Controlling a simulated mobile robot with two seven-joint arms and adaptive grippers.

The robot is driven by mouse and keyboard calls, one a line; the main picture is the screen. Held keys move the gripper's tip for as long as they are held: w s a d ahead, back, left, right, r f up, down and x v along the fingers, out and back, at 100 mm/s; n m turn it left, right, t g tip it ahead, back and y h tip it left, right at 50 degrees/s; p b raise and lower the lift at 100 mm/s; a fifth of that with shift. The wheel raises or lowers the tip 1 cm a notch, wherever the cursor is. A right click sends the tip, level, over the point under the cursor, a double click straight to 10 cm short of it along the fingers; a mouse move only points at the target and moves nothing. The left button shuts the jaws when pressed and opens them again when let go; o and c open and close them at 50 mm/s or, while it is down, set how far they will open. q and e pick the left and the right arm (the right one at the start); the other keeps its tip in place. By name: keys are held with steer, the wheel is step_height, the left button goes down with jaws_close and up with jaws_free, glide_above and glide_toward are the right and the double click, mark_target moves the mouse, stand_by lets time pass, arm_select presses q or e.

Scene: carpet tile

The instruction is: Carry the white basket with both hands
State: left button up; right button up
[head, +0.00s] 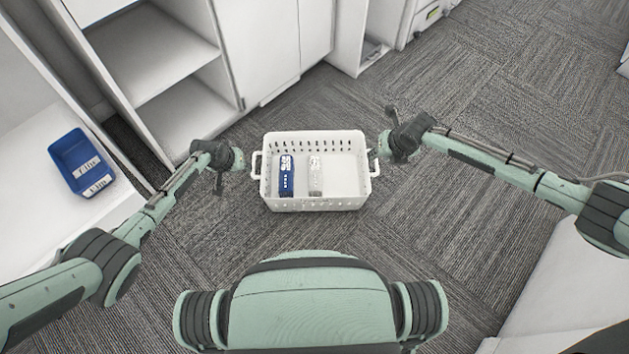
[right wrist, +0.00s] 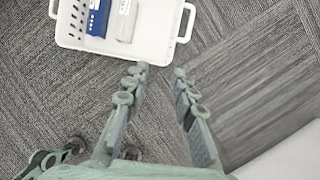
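The white basket (head: 345,203) stands upright on the carpet in the middle of the head view, with a loop handle at each short end. Inside it lie a blue-and-white box (head: 286,177) and a pale grey-white box (head: 315,176). My left gripper (head: 226,168) is beside the left handle (head: 256,165); its fingers are too small to read. My right gripper (head: 389,143) is beside the right handle (head: 375,163). In the right wrist view, its two fingers (right wrist: 160,82) are spread and empty, apart from the basket's handle (right wrist: 186,22).
White shelving (head: 155,45) and cabinets stand behind and to the left. A blue bin (head: 82,163) sits on a white surface at the left. A white surface (head: 560,285) is at the lower right. Carpet is free at the right and around the basket.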

steer(key=shift+v, duration=1.7)
